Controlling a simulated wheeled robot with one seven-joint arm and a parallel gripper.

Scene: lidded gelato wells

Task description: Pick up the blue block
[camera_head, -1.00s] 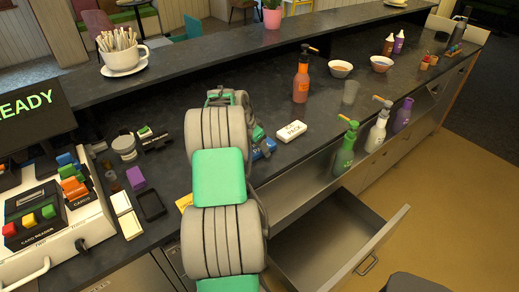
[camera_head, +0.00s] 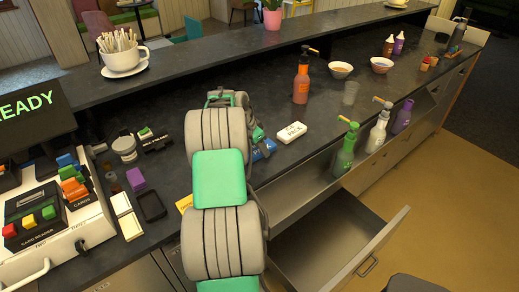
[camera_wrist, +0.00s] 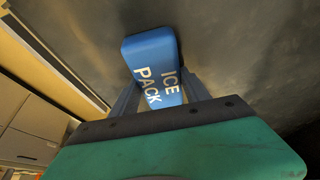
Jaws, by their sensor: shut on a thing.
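The blue block (camera_wrist: 150,50), labelled "ICE PACK", lies between the two fingers of my gripper (camera_wrist: 160,92) in the wrist view. My gripper is shut on it, with the block's far end reaching past the fingers. The dark worktop fills the view behind it, and I cannot tell whether the block touches it. In the head view only part of the blue block (camera_head: 264,149) shows beside my arm, which hides most of the gripper.
A white block (camera_head: 291,132) lies just right of the blue one. An orange bottle (camera_head: 301,82) stands behind it. Several pump bottles, one green (camera_head: 344,150), stand along the front edge. An open drawer (camera_head: 325,240) juts out below. A card reader (camera_head: 35,222) is at left.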

